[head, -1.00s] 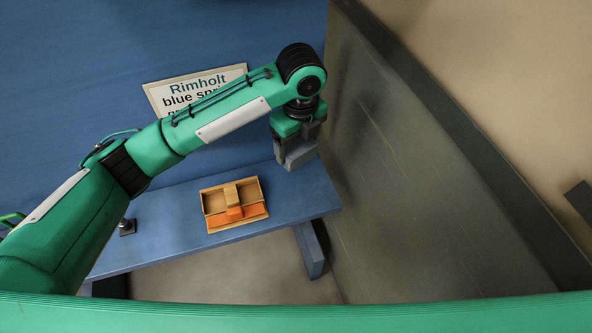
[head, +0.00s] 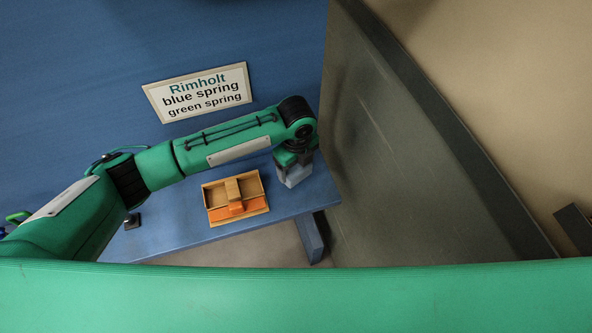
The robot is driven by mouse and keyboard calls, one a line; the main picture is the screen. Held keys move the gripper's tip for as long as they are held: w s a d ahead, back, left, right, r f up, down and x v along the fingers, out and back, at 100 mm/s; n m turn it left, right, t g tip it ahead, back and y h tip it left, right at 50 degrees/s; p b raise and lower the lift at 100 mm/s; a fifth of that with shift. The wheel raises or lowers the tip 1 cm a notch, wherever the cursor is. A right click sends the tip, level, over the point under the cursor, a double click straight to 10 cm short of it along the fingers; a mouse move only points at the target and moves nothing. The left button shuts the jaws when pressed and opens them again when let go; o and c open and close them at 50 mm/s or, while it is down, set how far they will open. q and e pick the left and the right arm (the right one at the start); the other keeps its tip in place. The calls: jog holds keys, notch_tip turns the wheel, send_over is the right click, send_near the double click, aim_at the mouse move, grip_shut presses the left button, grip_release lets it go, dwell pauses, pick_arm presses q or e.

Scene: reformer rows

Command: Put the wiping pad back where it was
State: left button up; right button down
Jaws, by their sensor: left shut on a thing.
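My left gripper (head: 294,177) is at the right end of the blue bench (head: 180,232), beside the dark panel. It points down and is shut on a pale grey block, which looks like the wiping pad; the fingers and the block are hard to tell apart at this size. The block is at or just above the bench top; I cannot tell whether it touches. My right gripper is not in view.
A wooden box (head: 213,201) with compartments and an orange part stands left of the gripper. A dark panel (head: 400,150) rises close on the right. A sign (head: 200,92) naming blue spring and green spring is behind. A small black knob (head: 132,221) is at left.

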aim_at(296, 174)
pick_arm(q)
notch_tip(296, 174, down, 4)
jog(key=shift+f+p, duration=0.1)
jog(key=shift+p, duration=0.45)
jog(key=shift+f, duration=0.25)
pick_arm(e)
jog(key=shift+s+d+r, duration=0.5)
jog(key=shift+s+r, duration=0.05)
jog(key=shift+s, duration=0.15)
pick_arm(q)
jog(key=o, duration=0.9)
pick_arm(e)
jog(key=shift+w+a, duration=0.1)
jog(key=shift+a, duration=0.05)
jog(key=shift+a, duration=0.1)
